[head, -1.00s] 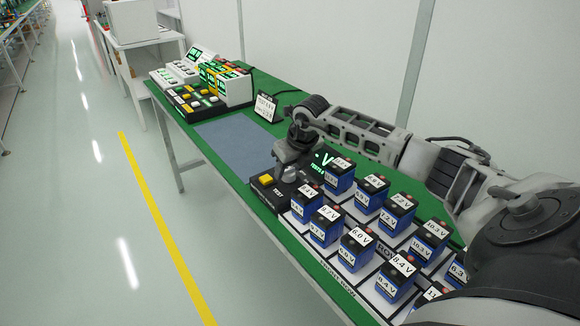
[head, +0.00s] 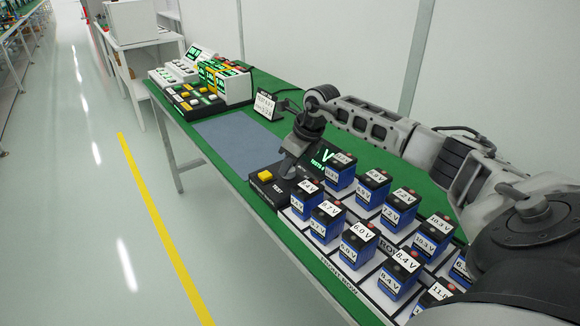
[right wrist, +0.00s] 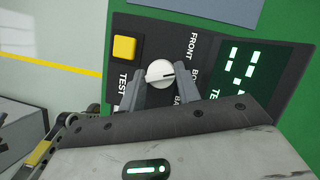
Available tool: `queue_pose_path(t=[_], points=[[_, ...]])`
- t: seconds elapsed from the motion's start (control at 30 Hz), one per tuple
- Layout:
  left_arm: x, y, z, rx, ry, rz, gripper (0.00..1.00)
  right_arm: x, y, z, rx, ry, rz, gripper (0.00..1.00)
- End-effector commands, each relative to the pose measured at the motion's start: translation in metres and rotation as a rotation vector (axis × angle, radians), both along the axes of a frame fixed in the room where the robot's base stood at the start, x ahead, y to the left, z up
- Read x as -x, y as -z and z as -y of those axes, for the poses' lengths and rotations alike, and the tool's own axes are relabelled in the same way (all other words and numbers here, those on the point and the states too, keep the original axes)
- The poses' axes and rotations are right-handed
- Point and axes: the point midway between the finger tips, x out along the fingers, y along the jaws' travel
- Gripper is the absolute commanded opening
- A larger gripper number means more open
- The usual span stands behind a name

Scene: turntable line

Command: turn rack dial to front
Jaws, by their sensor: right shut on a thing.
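The rack dial (right wrist: 159,73) is a round white-grey knob on a black test panel (right wrist: 212,42). Its dark pointer line faces right in the right wrist view, toward the middle label starting "BO", not the FRONT label (right wrist: 193,46). A lower label starting "BA" is partly covered by a finger. My right gripper (right wrist: 161,80) is shut on the dial, one finger on each side. In the head view my right gripper (head: 285,169) reaches down to the panel and hides the dial. My left gripper is not in view.
A yellow button (right wrist: 124,47) marked TEST sits beside the dial. A lit green display (right wrist: 243,68) is on its other side. Several blue batteries (head: 356,246) with voltage labels stand close by. A blue-grey mat (head: 236,143) lies bare beyond the panel on the green table.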

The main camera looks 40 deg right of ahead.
Motion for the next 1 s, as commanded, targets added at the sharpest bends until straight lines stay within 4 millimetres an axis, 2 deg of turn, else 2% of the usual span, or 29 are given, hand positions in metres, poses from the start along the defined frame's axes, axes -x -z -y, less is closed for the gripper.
queue_pose_path(t=[0.5,1.0], points=[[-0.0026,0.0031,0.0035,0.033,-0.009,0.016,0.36,-0.0017,-0.0004,0.0024,-0.001,-0.376,0.002,0.1],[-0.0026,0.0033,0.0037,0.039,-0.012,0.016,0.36,-0.0018,-0.001,0.0024,0.001,-0.477,0.002,0.1]])
